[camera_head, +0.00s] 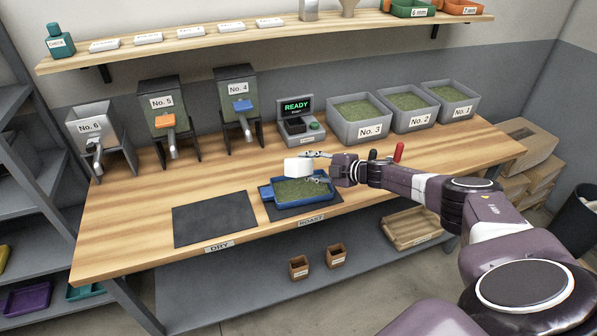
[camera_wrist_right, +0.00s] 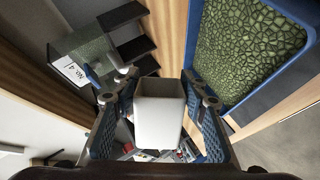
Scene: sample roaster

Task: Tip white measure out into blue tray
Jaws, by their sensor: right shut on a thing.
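The white measure (camera_head: 298,166) is held in my right gripper (camera_head: 318,168) above the back left part of the blue tray. In the right wrist view the white measure (camera_wrist_right: 159,112) sits between the two fingers of the right gripper (camera_wrist_right: 160,100). The blue tray (camera_head: 268,204) lies on the dark ROAST mat (camera_head: 275,213) and holds a layer of green beans. The tray rim (camera_wrist_right: 303,28) and beans also show at the upper right of the right wrist view. My left gripper is not in view.
A bare DRY mat (camera_head: 214,222) lies left of the tray. Behind are dispensers No. 6 (camera_head: 95,128), No. 5 (camera_head: 161,104) and No. 4 (camera_head: 238,92), a scale reading READY (camera_head: 297,107), and bins No. 3 (camera_head: 369,132), No. 2 and No. 1. A red-handled object (camera_head: 399,152) stands behind my right arm.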

